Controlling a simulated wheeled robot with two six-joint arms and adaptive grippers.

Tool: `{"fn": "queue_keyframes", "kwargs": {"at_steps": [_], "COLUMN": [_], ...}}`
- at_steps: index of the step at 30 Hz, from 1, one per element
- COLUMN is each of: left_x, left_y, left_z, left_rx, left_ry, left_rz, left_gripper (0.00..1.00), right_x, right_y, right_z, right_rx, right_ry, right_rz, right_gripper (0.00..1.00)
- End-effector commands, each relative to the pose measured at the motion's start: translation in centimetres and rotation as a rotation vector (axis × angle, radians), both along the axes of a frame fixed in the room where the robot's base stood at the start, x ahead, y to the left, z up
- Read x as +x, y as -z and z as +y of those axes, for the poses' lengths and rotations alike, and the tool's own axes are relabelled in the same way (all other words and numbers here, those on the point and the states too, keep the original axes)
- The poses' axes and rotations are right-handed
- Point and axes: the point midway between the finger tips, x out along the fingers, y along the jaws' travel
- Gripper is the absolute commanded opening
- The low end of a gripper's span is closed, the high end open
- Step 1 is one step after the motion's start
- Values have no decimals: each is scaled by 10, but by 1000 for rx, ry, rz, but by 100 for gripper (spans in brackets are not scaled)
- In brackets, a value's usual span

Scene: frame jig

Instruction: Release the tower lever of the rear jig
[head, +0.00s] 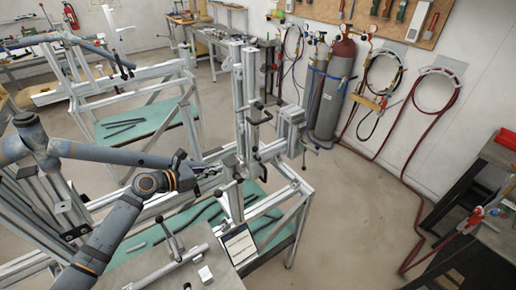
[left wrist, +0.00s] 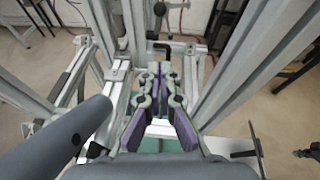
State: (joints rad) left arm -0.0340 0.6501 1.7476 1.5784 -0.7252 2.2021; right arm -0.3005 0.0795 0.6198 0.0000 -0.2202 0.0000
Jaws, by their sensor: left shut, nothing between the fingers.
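The upright aluminium tower (head: 238,95) of the nearer jig stands mid-picture in the head view. A clamp with a black handle (head: 261,117) sits on it. My left gripper (head: 216,171) is at the tower's left side, low, below that handle. In the left wrist view its purple-padded fingers (left wrist: 160,78) are shut with nothing between them. A dark lever bar (left wrist: 163,45) and a dark round knob (left wrist: 160,10) show beyond the fingertips, apart from them. Whether this bar is the tower lever I cannot tell. My right gripper is not in view.
A second frame jig (head: 95,82) stands at back left. A lever with a black knob (head: 160,219) and a small sign (head: 240,243) stand near the front. Gas cylinders (head: 333,95) are by the wall. The floor (head: 360,205) to the right is clear.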

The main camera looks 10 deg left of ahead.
Motion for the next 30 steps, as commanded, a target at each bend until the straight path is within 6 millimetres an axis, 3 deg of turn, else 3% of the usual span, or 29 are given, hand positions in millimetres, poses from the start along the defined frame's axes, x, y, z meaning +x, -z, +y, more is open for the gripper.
{"fn": "queue_keyframes", "kwargs": {"at_steps": [5, 18, 24, 30], "left_x": [8, 73, 94, 101], "left_y": [6, 39, 21, 14], "left_z": [-6, -62, -78, -83], "left_rx": [-2, -5, -2, 0], "left_ry": [0, 1, 0, 0], "left_rz": [-4, -5, -4, 0], "left_gripper": [0, 0, 0, 0], "right_x": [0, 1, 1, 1], "right_y": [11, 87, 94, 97], "right_z": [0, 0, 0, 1], "right_rx": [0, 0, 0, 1], "right_ry": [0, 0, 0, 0], "right_rz": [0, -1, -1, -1], "right_gripper": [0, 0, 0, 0]}}
